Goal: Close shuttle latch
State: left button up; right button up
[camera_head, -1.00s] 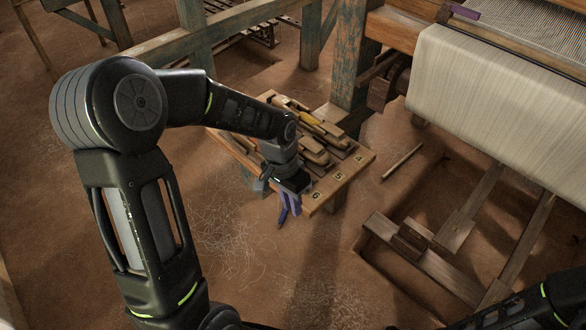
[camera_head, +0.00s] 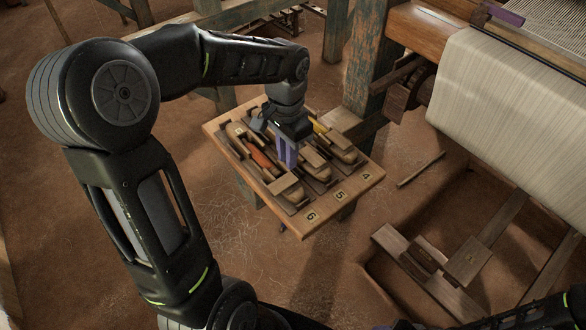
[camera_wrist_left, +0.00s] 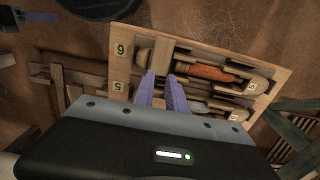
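A wooden tray (camera_head: 322,216) holds several wooden shuttles in slots marked 4, 5 and 6 at the near edge. The slot 6 shuttle carries orange yarn (camera_head: 258,156), which also shows in the left wrist view (camera_wrist_left: 205,72). A pale wooden block (camera_head: 287,187) lies across its near end, seen also in the wrist view (camera_wrist_left: 161,54); whether it is the latch I cannot tell. My left gripper (camera_head: 288,165) points down over the tray between the slot 6 and slot 5 shuttles. Its purple fingers (camera_wrist_left: 161,77) are slightly apart with nothing visible between them.
The loom's cloth roll (camera_head: 520,105) and frame stand to the right. A blue-green wooden post (camera_head: 358,65) rises just behind the tray. The pit with wooden treadles (camera_head: 467,262) lies at the lower right. Bare earth floor is clear left of the tray.

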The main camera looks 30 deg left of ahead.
aim_at(288, 179)
pick_arm(q)
jog(key=shift+f, duration=3.95)
grip_shut()
